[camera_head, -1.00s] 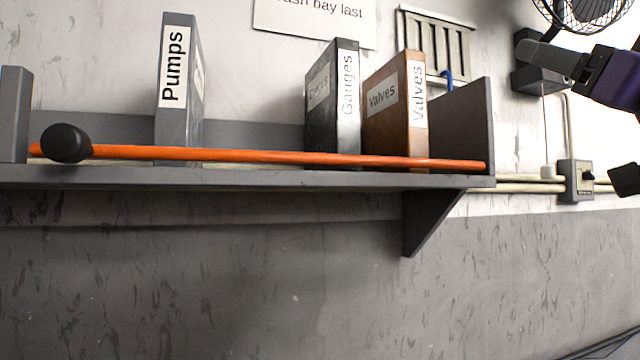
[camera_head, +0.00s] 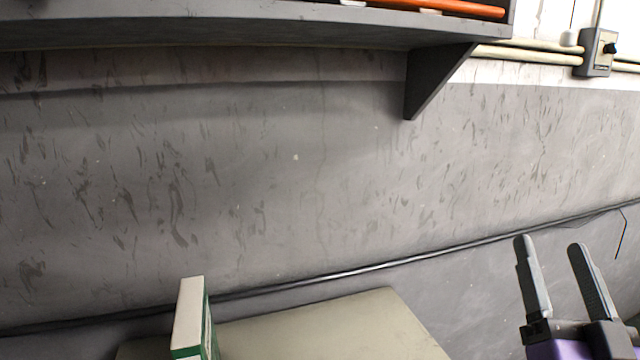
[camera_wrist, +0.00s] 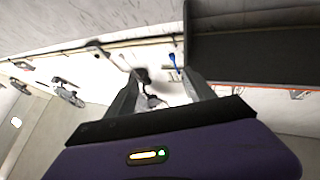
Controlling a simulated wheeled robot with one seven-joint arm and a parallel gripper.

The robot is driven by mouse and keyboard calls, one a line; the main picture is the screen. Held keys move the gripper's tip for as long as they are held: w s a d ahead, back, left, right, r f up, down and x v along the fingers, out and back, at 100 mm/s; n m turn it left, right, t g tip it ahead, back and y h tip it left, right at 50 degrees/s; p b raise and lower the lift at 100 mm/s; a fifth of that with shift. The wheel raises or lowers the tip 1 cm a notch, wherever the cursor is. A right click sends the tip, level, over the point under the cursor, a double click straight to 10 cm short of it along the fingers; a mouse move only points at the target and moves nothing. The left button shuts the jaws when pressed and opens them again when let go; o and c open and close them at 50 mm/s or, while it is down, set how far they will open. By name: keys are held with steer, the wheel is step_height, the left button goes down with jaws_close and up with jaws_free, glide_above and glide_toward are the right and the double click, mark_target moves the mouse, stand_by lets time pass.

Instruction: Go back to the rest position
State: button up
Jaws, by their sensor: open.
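My gripper (camera_head: 552,258) shows at the lower right of the head view, its two grey fingers pointing up and standing apart with nothing between them. In the wrist view my gripper (camera_wrist: 160,95) is also open and empty. It is in front of the grey wall, below and to the right of the shelf, touching nothing that I can see.
A grey wall shelf (camera_head: 220,28) with a bracket (camera_head: 435,78) runs along the top. A switch box (camera_head: 597,52) is on the wall at the upper right. Below are a pale flat surface (camera_head: 330,325) and a green and white box (camera_head: 192,320). The wall between is clear.

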steer(key=s+a+f+n+g+y, duration=0.1)
steer(key=s+a+f+g, duration=0.2)
steer(key=s+f, duration=0.7)
steer(key=s+a+f+n+g+y+b, duration=0.1)
steer(key=s+a+f+g, duration=0.2)
steer(key=s+f, duration=0.7)
steer(key=s+a+f+n+g+y, duration=0.1)
steer(key=s+a+f+g, duration=0.2)
steer(key=s+f, duration=0.8)
steer(key=s, duration=0.2)
steer(key=shift+s+a+n+y+b, duration=0.2)
steer(key=shift+s+n+y+b, duration=0.1)
steer(key=shift+s+n+y, duration=0.1)
steer(key=shift+w, duration=0.1)
